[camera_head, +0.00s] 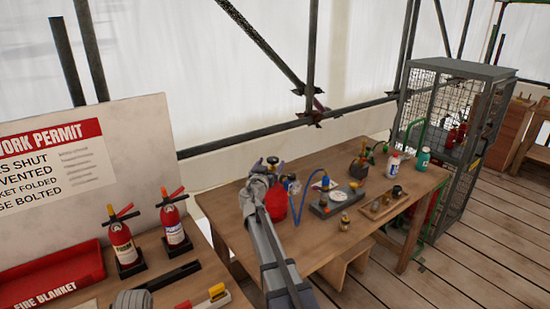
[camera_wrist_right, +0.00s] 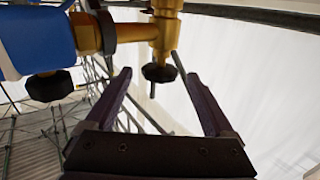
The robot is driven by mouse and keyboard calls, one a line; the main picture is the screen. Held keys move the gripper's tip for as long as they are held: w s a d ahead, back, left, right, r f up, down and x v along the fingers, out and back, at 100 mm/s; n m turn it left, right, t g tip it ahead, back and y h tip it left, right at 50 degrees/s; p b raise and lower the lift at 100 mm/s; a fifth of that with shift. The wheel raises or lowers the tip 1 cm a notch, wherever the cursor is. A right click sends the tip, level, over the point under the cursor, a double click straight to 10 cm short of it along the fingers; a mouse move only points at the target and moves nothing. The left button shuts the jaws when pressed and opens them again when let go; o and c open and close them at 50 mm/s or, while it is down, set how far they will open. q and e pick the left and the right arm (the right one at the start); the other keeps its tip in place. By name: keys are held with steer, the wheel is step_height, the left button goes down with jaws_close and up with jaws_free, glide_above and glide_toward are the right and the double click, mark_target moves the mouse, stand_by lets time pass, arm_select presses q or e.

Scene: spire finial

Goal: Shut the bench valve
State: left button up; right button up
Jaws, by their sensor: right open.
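A brass valve body (camera_wrist_right: 125,32) with a black knob (camera_wrist_right: 160,72) shows in the right wrist view. The knob appears between the fingertips of my right gripper (camera_wrist_right: 158,75), which is open; I cannot tell whether either finger touches it. A second black knob (camera_wrist_right: 50,85) is at the left, below a blue part (camera_wrist_right: 35,35). In the head view my right gripper (camera_head: 268,170) is over the left part of the wooden bench (camera_head: 228,207), beside a dark knob on brass (camera_head: 272,160). My arm hides much of the fitting. My left gripper is out of view.
A wooden tray (camera_head: 383,208) and white (camera_head: 393,165) and green (camera_head: 423,159) bottles stand to the right. Fire extinguishers (camera_head: 122,243) stand at left. A wire cage (camera_head: 455,110) is beyond the bench.

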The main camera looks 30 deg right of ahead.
mark_target(274, 157)
steer(key=x, duration=0.6)
steer(key=shift+w+d, duration=0.15)
steer(key=shift+d, duration=0.05)
steer(key=shift+c, duration=0.3)
steer(key=c, duration=1.3)
steer(key=shift+m+g+h, duration=0.3)
steer(key=shift+g, duration=0.1)
